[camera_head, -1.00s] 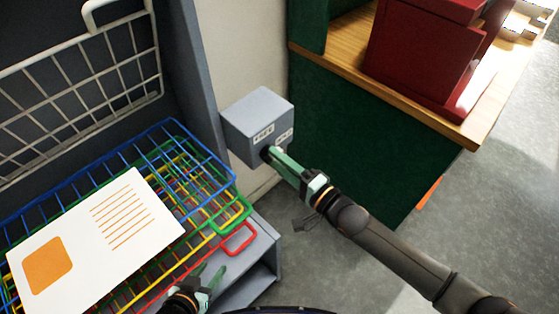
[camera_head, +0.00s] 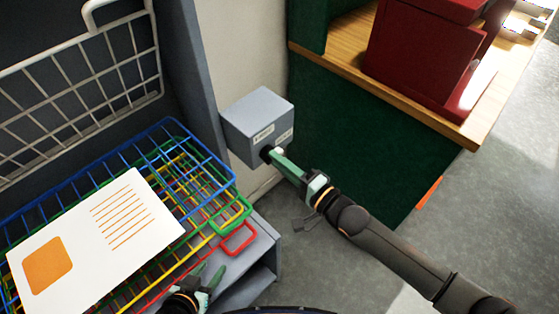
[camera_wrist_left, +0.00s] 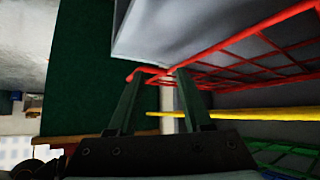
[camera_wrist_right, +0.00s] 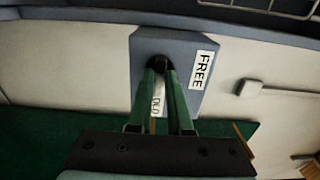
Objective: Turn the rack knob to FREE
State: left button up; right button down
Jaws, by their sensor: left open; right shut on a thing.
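The rack knob (camera_wrist_right: 157,64) is a small dark round piece on the grey box (camera_head: 258,112), mostly hidden by my fingers. In the right wrist view the FREE label (camera_wrist_right: 201,70) is to the right of the knob. Another label, partly covered and reading "OLD" (camera_wrist_right: 157,104), shows between my fingers. My right gripper (camera_head: 270,153) is shut on the knob at the box's lower front; its fingers also show in the right wrist view (camera_wrist_right: 160,72). My left gripper (camera_head: 211,274) is open and empty, low beside the wire racks. The knob's exact pointing direction is hidden.
Stacked blue (camera_head: 174,124), green, yellow and red wire racks with a white-and-orange card (camera_head: 125,225) stand at left. The red rack (camera_wrist_left: 265,40) is close to my left fingertips. A green cabinet (camera_head: 365,130) is right of the box.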

jog(key=shift+n+p, duration=0.85)
jog(key=shift+n, duration=8.15)
jog(key=c, duration=0.8)
grip_release()
jog(key=shift+c, duration=0.2)
jog(key=shift+s+d, duration=0.1)
